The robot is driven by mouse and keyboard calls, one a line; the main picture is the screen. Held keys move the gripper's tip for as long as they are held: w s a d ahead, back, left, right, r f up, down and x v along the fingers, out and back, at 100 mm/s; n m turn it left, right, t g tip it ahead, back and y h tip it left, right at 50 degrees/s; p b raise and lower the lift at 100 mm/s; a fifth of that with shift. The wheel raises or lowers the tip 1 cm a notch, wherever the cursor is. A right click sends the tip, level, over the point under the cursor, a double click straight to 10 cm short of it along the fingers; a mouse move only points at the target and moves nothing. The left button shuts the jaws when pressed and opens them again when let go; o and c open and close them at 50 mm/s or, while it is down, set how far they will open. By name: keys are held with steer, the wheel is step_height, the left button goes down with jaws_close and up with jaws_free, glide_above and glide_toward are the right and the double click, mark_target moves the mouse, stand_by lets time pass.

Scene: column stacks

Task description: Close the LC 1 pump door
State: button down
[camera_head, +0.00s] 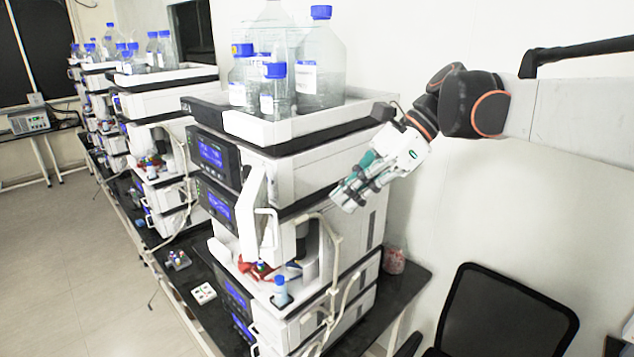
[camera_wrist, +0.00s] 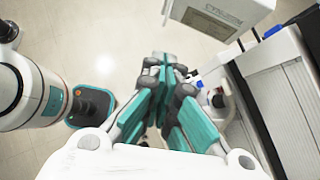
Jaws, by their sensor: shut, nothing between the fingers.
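A white door panel (camera_head: 252,205) on the nearest column stack stands swung out from the front, seen nearly edge-on. I take it to be the pump door; no LC 1 label is readable. A wire-like white handle (camera_head: 268,228) shows beside it. My gripper (camera_head: 346,196) is shut and empty. It is in the air at the right side of the stack, to the right of the door and apart from it. In the wrist view, the teal-padded fingers (camera_wrist: 166,66) are together. A white panel with lettering (camera_wrist: 222,14) shows beyond them at the top; its lettering is too blurred to read.
Glass bottles with blue caps (camera_head: 320,60) stand in the tray on top of the stack. Tubing (camera_head: 335,250) hangs at its lower front. A small blue-capped bottle (camera_head: 281,290) sits lower down. A black chair (camera_head: 505,310) is at right. The floor (camera_head: 70,255) at left is clear.

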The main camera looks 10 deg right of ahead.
mark_target(265, 211)
steer(key=a+f+p, duration=0.2)
steer(key=a+f, duration=0.3)
steer(key=a, duration=0.3)
steer(key=shift+a, duration=0.4)
steer(key=shift+s+a, duration=0.15)
